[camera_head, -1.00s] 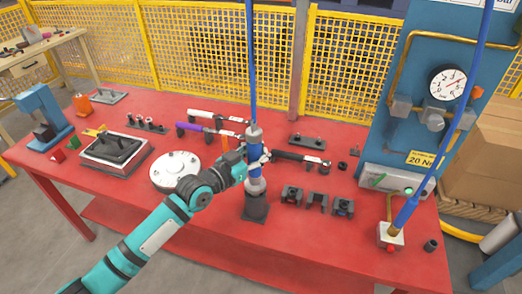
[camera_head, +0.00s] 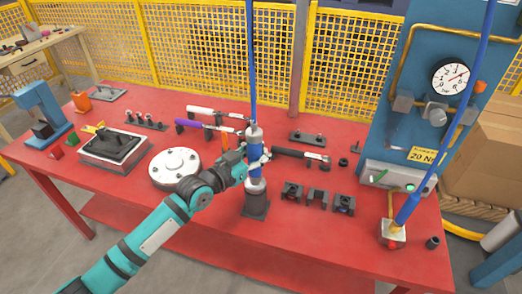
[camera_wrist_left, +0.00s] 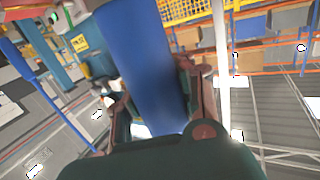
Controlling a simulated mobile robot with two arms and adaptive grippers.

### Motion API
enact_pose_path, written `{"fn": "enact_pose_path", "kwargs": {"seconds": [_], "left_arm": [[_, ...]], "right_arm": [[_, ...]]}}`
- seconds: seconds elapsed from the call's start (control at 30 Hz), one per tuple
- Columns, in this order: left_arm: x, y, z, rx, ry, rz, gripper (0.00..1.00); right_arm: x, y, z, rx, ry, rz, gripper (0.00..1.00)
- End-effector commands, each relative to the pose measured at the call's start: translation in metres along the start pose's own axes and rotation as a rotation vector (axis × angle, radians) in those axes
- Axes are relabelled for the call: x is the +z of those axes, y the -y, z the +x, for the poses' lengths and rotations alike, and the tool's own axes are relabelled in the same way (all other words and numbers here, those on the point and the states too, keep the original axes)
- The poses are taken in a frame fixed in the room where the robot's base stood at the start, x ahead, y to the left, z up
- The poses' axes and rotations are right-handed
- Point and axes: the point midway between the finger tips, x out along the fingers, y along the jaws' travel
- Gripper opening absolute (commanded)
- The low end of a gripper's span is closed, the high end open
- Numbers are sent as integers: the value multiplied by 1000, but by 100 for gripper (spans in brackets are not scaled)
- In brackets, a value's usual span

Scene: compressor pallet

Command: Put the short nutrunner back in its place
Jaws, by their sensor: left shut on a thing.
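The short nutrunner (camera_head: 254,168) is an upright blue and grey cylinder on a blue hose, near the middle of the red table. Its lower end is at a dark block-shaped holder (camera_head: 256,205); I cannot tell whether it is fully seated. My left gripper (camera_head: 257,157) reaches in from the left and is shut around the tool's body. In the left wrist view the blue body (camera_wrist_left: 143,65) runs between the fingers of the left gripper (camera_wrist_left: 155,90). My right gripper is in neither view.
A white round flange (camera_head: 174,167) lies left of the tool. Torque wrenches (camera_head: 300,155) rest behind it, and dark clamp blocks (camera_head: 317,197) stand to the right. A blue gauge panel (camera_head: 435,85) and another blue tool (camera_head: 408,210) are at the right. The front table strip is clear.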

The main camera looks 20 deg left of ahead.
Motion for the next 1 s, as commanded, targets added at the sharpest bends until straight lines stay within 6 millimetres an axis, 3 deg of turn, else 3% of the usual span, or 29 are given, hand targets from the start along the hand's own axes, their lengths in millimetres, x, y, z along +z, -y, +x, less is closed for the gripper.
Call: {"fn": "enact_pose_path", "kwargs": {"seconds": [0.37, 0.4, 0.7, 1.0], "left_arm": [[3, 0, 1, -1, -9, 2, 0], [2, 0, 1, -1, -10, 2, 11], [4, 0, 0, 0, -4, 0, 49], [10, 0, -2, 0, 7, -1, 49]], "right_arm": [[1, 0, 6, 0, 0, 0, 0], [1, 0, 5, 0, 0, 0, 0], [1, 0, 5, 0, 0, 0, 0], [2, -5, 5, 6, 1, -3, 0]]}}
